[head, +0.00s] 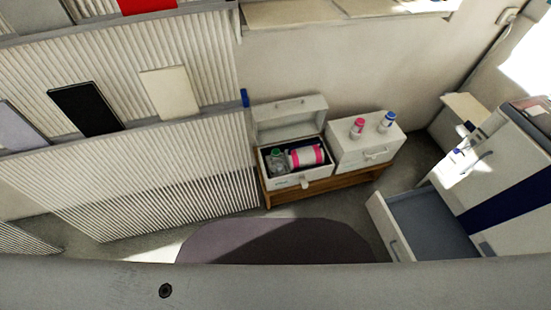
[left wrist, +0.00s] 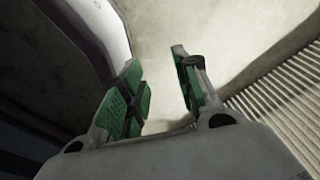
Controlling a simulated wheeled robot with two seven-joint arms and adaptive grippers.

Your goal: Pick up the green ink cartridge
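A clear item with a green top (head: 276,155) sits in the left part of an open white box (head: 291,182); it looks like the green ink cartridge, though it is small here. A white cylinder with pink bands (head: 305,156) lies beside it in the same box. The box lid (head: 290,113) stands raised at the back. My left gripper (left wrist: 162,88) is open in the left wrist view, with green finger pads apart and nothing between them. Pale floor shows beyond it. Neither gripper shows in the head view.
A closed white box (head: 362,150) stands to the right on the same low wooden stand (head: 325,186), with a pink-capped bottle (head: 357,128) and a blue-capped bottle (head: 387,122) on top. An open drawer (head: 425,222) juts out at right. A dark rounded surface (head: 280,243) lies in front.

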